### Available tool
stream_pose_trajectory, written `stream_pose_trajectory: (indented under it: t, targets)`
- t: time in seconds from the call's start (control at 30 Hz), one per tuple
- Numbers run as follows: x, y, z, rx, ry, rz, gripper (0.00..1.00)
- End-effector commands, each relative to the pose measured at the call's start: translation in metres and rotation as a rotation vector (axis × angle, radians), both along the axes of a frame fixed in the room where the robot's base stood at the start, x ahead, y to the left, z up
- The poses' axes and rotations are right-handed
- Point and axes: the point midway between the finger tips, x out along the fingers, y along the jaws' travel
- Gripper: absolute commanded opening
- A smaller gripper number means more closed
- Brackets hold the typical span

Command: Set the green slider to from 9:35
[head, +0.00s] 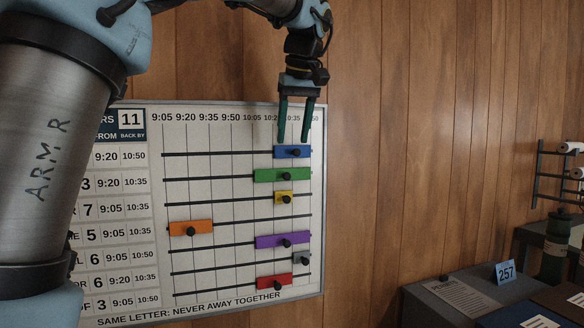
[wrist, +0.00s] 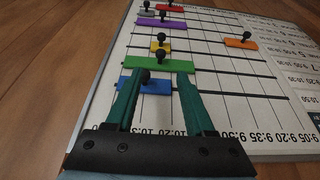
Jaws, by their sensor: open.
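The green slider (head: 267,176) sits at the right part of the second rail on the wall board, its left end roughly under the 10:05 mark. It has a black knob (head: 286,176) and also shows in the wrist view (wrist: 178,64). My gripper (head: 294,138) is open and points down in front of the board's time header, just above the blue slider (head: 280,152). The 9:35 mark (head: 208,117) is visible; my fingers partly cover the marks at right.
Yellow (head: 281,199), purple (head: 268,242), grey (head: 302,258) and red (head: 270,282) sliders sit at the right on lower rails; orange (head: 205,227) is at left. The green rail is bare left of its slider. A desk (head: 440,300) stands lower right.

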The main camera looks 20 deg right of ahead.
Motion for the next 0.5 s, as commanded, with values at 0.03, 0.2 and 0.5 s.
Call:
stream_pose_trajectory:
  t: [0.03, 0.2, 0.5]
  targets:
    - [0.004, 0.001, -0.009, 0.003, 0.002, 0.002, 0.54]
    - [0.016, -0.001, -0.039, 0.003, 0.004, 0.001, 0.54]
    - [0.032, -0.003, -0.078, 0.002, 0.002, 0.001, 0.54]
